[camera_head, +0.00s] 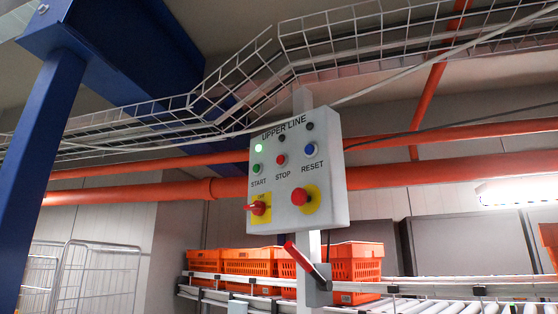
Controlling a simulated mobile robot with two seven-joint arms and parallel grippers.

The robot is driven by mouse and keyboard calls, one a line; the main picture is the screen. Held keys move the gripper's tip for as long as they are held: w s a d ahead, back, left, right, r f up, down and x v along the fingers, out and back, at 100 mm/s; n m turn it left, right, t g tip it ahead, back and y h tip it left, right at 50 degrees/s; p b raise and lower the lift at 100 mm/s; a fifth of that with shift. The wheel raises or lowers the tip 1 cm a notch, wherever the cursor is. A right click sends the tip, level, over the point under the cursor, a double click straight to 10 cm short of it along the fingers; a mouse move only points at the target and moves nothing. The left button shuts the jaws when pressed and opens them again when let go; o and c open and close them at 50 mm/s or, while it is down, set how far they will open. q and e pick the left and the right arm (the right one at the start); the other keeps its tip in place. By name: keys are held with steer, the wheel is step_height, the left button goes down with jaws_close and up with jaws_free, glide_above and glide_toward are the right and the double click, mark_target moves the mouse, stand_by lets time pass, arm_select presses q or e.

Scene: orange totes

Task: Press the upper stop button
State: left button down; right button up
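A grey control box (333,190) labelled "UPPER LINE" stands on a post in the middle of the head view. Its red stop button (281,160) sits in the middle of the button row, above the word STOP. The green start button (257,168) is to its left and the blue reset button (310,150) to its right. A lit green lamp (258,149) is above the start button; the two other lamps are dark. Neither of my grippers shows in the view, and nothing touches the box.
Below the buttons are a red rotary switch (258,208) and a red mushroom knob (300,196) on yellow plates. A red-handled lever (304,261) is lower on the post. Orange totes (248,262) stand on a roller conveyor (440,306) behind. A blue beam (45,150) rises at left.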

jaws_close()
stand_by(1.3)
